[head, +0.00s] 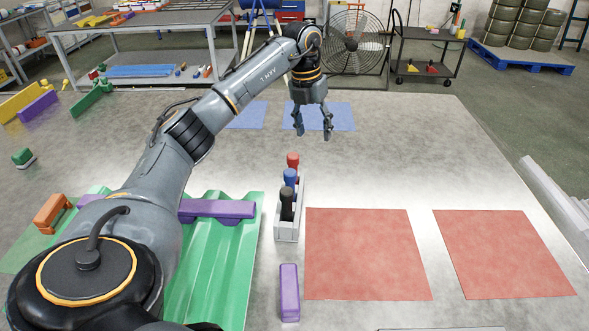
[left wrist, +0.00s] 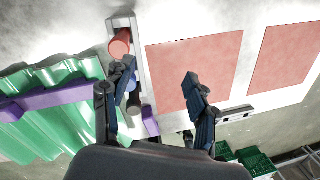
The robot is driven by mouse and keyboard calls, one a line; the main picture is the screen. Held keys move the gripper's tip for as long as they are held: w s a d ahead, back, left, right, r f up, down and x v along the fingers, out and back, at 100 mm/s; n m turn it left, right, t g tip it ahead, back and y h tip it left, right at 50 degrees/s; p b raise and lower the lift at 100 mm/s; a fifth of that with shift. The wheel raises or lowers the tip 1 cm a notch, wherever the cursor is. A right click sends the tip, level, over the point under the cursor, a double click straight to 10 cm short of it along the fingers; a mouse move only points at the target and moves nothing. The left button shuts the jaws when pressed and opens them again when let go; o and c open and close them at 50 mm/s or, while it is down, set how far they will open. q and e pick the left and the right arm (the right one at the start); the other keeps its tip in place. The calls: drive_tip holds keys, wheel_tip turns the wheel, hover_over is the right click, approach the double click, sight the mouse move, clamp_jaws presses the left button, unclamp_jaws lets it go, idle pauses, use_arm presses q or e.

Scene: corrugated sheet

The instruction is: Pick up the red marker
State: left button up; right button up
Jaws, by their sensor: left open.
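The red marker (head: 293,160) stands upright in the far end of a narrow pale holder (head: 288,231). The blue marker (head: 290,177) and the black marker (head: 286,204) stand in the same holder, nearer to me. My left gripper (head: 313,128) points down, open and empty, above the table beyond the holder. In the left wrist view, the red marker (left wrist: 121,43) shows at the left, just past one finger of my left gripper (left wrist: 160,72), apart from the space between the fingers. That finger partly covers the other markers. My right gripper is not in view.
Two red sheets (head: 366,255) lie flat right of the holder. A purple block (head: 289,292) lies in front of it. Green corrugated sheet (head: 232,270) with a purple bar (head: 225,210) is at the left. Blue sheets (head: 335,117) lie at the back.

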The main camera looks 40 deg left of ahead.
use_arm(q)
drive_tip(key=r+n+y, duration=0.1)
drive_tip(key=r, duration=0.1)
hover_over(293, 155)
drive_tip(key=shift+g, duration=0.5)
wheel_tip(293, 155, down, 8)
drive_tip(key=shift+f+p, duration=0.2)
drive_tip(key=shift+p, duration=0.15)
wheel_tip(293, 155, down, 4)
drive_tip(key=shift+s+f+p, duration=0.1)
drive_tip(key=shift+p, duration=0.55)
drive_tip(key=shift+f, duration=0.55)
clamp_jaws()
